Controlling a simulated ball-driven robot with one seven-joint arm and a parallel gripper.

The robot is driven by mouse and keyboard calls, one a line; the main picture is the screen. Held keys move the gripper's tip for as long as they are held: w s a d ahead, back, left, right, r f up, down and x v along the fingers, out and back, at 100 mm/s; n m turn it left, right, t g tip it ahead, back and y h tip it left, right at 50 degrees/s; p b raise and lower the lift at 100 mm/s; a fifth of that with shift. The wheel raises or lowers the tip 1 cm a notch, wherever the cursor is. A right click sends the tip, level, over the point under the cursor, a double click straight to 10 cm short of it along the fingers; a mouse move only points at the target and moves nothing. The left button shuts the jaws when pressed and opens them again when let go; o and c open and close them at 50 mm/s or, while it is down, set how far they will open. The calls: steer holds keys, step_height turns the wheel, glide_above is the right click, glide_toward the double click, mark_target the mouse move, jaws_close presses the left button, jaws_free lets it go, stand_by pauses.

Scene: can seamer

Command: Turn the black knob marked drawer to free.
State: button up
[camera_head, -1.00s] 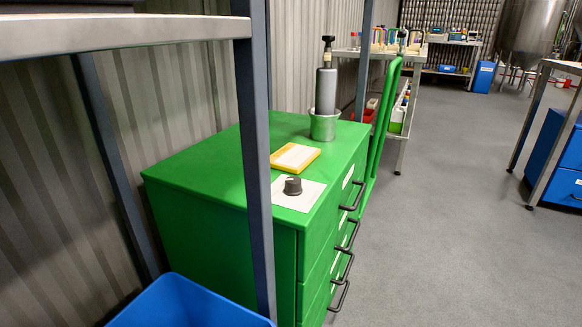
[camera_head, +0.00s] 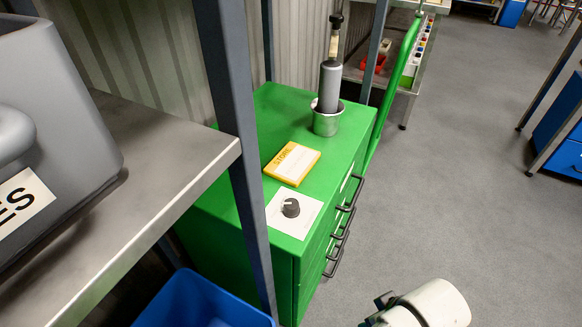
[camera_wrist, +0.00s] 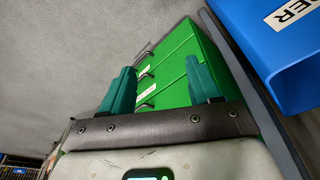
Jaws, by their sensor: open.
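The black knob (camera_head: 290,207) sits on a white plate (camera_head: 309,211) on top of the green drawer cabinet (camera_head: 262,117), near its front corner. A light pointer mark shows on the knob; the plate's lettering is too small to read. My gripper shows in the wrist view (camera_wrist: 163,92) with its two teal fingers apart and nothing between them. In the head view part of my arm (camera_head: 430,305) is at the bottom right, to the right of the cabinet and apart from the knob. In the wrist view the cabinet's drawer fronts (camera_wrist: 170,80) lie beyond the fingers; the knob is not seen there.
A yellow-edged card (camera_head: 292,163) and a metal cup (camera_head: 328,122) holding a grey cylinder stand on the cabinet. A grey shelf post (camera_head: 238,130) and shelf (camera_head: 150,170) are at left, a blue bin (camera_head: 200,303) below.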

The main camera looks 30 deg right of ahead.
steer(key=w+r+n+t+p, duration=0.1)
steer(key=w+r+p, duration=0.2)
steer(key=r+p, duration=0.45)
steer(key=w+r+p, duration=0.2)
steer(key=r+p, duration=0.4)
steer(key=r, duration=0.3)
step_height(320, 180, up, 8)
steer(key=n+g+y+p, duration=0.3)
steer(key=n+y+p, duration=0.2)
steer(key=n+p, duration=0.8)
glide_above(293, 203)
steer(key=d+b, duration=0.2)
steer(key=d, duration=0.2)
steer(key=n, duration=0.2)
steer(key=x, duration=1)
steer(key=shift+s+d+f, duration=0.15)
steer(key=shift+s+f, duration=0.1)
steer(key=shift+s, duration=0.05)
steer(key=c, duration=1)
